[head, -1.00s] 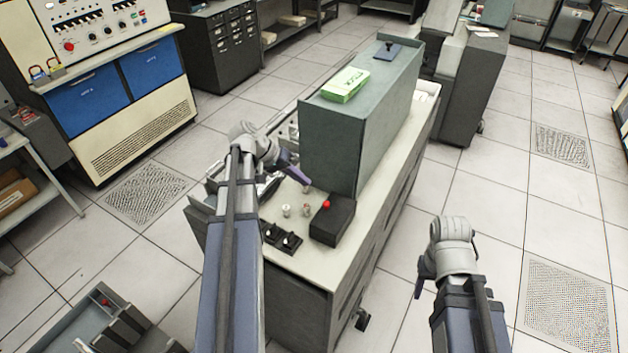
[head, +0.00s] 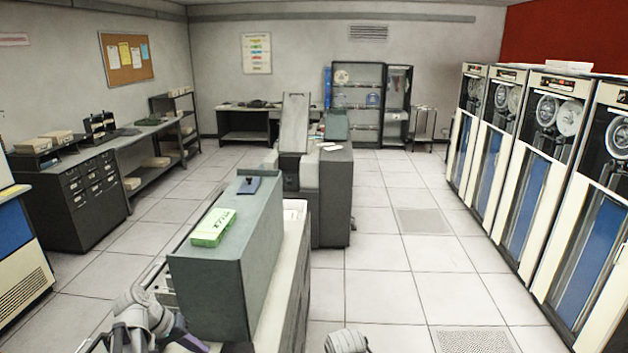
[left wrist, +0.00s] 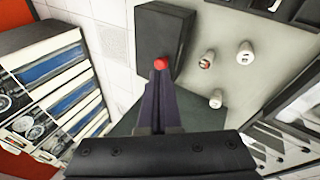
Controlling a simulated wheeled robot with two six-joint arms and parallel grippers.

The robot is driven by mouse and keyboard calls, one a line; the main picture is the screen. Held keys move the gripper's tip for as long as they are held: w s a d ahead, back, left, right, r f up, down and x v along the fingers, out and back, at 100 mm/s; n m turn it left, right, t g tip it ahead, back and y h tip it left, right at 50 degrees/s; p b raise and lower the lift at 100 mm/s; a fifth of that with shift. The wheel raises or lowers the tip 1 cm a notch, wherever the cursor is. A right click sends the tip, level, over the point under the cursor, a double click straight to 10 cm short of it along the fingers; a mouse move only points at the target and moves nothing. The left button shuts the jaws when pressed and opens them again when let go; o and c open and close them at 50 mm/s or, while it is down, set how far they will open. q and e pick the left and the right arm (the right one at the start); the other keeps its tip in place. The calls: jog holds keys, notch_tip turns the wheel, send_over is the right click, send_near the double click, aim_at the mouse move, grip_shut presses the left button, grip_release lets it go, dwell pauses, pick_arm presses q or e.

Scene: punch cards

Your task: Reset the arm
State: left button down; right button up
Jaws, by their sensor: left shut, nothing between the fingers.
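My left gripper (left wrist: 161,78) is shut and empty in the left wrist view. Its purple fingertips appear at a red button (left wrist: 160,62) on a dark box (left wrist: 170,38); I cannot tell whether they touch it. In the head view only part of my left wrist and purple fingers show at the bottom edge, beside the grey-green machine housing (head: 232,268). Of my right arm only a light grey joint shows at the bottom edge; its gripper is out of frame.
A green card box (head: 213,228) and a dark blue object (head: 249,186) lie on the housing. Another grey machine (head: 330,205) stands behind it. Tape cabinets (head: 530,170) line the right side. Tiled floor between is clear. Small knobs (left wrist: 245,53) sit beside the button box.

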pick_arm(q)
jog(key=s+d, duration=0.1)
jog(key=d, duration=0.1)
jog(key=s+d+f+g+y, duration=0.1)
jog(key=d, duration=0.2)
jog(key=d+f+m+y, duration=0.1)
jog(key=d, duration=0.2)
jog(key=shift+s+d, duration=0.1)
jog(key=shift+s, duration=0.3)
jog(key=s+d+m+y, duration=0.2)
jog(key=s+d+y, duration=0.15)
jog(key=d, duration=0.35)
jog(key=s+d+f+m+g+b, duration=0.1)
jog(key=s+d+f+b, duration=0.2)
jog(key=d+f+b, duration=0.2)
jog(key=s+d+f+m+y+b, duration=0.1)
jog(key=s+d+f+m+b, duration=0.1)
jog(key=d+f+b, duration=0.4)
notch_tip(320, 180, down, 4)
jog(key=s+b, duration=0.1)
jog(key=b, duration=0.1)
jog(key=shift+s+r+g+b, duration=0.15)
jog(key=shift+g+b, duration=0.25)
jog(key=shift+s, duration=0.1)
